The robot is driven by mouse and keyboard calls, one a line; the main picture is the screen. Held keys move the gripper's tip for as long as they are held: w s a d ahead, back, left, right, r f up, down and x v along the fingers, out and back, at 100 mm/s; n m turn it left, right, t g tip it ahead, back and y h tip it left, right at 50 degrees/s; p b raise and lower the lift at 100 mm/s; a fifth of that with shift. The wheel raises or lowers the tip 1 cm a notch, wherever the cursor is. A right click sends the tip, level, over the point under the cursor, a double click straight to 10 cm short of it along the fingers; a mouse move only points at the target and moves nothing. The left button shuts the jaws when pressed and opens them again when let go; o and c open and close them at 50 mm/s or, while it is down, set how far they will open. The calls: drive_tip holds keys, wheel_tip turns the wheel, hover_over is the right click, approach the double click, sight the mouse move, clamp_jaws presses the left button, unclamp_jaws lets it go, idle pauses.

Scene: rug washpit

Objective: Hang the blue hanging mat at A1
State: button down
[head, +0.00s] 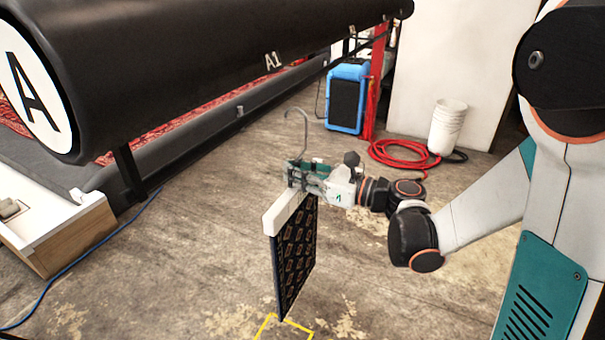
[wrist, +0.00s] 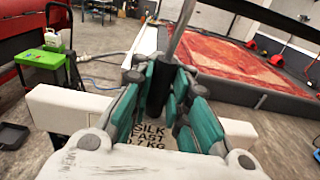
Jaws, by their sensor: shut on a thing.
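The blue hanging mat (head: 295,258) is a dark navy panel with a tan pattern, hanging upright below a white top bar (head: 287,212). A thin grey hook (head: 303,128) rises above the bar. My gripper (head: 300,176) is shut on the hanger's stem between bar and hook, holding the mat above the floor. In the wrist view the teal fingers (wrist: 168,100) close around a dark grip; the bar (wrist: 72,108) carries black print reading "SILK". The A1 mark (head: 272,61) is on the dark horizontal roller (head: 200,60), up and left of the hook, which is apart from it.
A white and wooden box (head: 60,235) and blue cable are at left. A blue-black machine (head: 347,97), red hose (head: 400,153) and white buckets (head: 447,127) stand behind. Yellow floor marking (head: 283,325) lies below the mat.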

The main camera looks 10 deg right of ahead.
drive_tip(key=x, duration=1.4)
idle(1.4)
drive_tip(key=shift+w+a, duration=0.1)
drive_tip(key=shift+f, duration=0.15)
drive_tip(key=shift+f+b, duration=1.8)
drive_tip(key=shift+f, duration=0.1)
drive_tip(key=c, duration=1.5)
unclamp_jaws()
